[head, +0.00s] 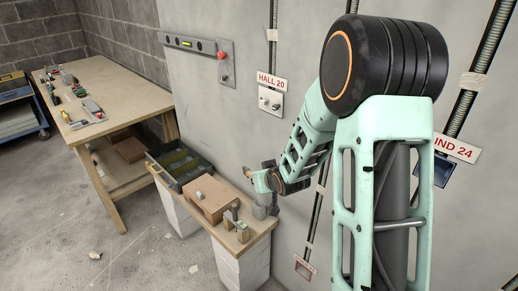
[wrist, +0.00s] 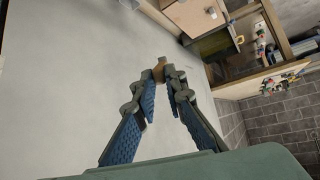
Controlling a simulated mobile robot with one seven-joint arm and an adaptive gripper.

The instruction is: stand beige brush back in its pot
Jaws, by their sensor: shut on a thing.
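My gripper (head: 262,181) is held out in front of the grey wall, above the right end of the small bench. In the wrist view my gripper (wrist: 160,80) has its fingertips closed together on a small beige-brown piece, which looks like the beige brush (wrist: 150,104). Its tip shows past the fingers, and the rest is mostly hidden between them. In the head view a bit of the brush (head: 247,172) sticks out left of the gripper. A small grey upright holder, perhaps the pot (head: 260,211), stands on the bench below the gripper, apart from it.
A long worktable (head: 123,91) with tools stands at the left. Wall fittings include a switch under the HALL 20 sign (head: 272,81). The floor between is mostly clear.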

